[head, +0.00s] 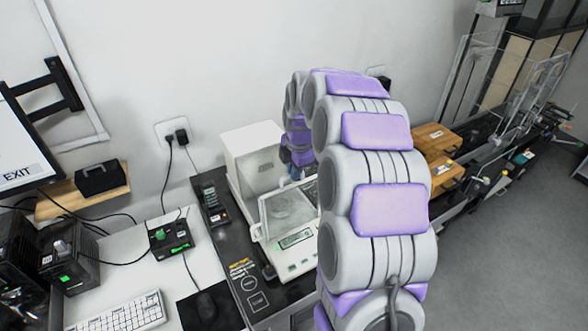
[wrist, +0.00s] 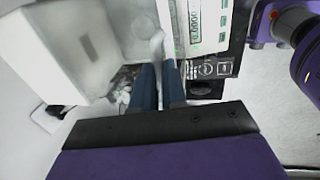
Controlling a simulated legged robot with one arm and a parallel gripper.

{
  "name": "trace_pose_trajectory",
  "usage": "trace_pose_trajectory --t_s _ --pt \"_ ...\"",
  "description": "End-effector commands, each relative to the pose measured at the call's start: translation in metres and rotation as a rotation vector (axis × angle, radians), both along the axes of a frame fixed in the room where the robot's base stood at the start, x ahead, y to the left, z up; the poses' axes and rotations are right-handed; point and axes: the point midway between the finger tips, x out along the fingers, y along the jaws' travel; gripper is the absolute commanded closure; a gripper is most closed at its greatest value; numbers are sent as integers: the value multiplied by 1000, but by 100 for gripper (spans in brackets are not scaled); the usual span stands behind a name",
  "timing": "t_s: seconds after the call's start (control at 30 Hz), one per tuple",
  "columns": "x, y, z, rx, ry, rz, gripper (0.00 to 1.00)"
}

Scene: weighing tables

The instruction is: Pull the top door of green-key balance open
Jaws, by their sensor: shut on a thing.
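The green-key balance (head: 298,262) stands on the dark bench, with a lit green display, a clear-walled chamber and a tall white housing (head: 252,150) at the back. In the wrist view, its front panel (wrist: 212,25) shows at the top and a white housing wall fills the left. My gripper (wrist: 159,68) has two blue fingers shut on a pale handle (wrist: 157,42) at the balance. In the head view, the gripper (head: 291,173) is small beside the chamber, and my arm hides the balance's right side. How far the top door stands open cannot be told.
A dark handheld device (head: 211,203) lies left of the balance. Wooden boxes (head: 438,146) stand right of my arm. The wall is close behind.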

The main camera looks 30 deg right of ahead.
Motion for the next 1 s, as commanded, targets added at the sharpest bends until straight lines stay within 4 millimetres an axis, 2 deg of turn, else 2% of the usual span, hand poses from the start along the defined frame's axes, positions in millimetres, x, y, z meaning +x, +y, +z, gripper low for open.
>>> trace_pose_trajectory --t_s 0.77,1.0 --pt "0 0 0 0 -1 0 100" --pt "11 1 2 0 -1 1 100"
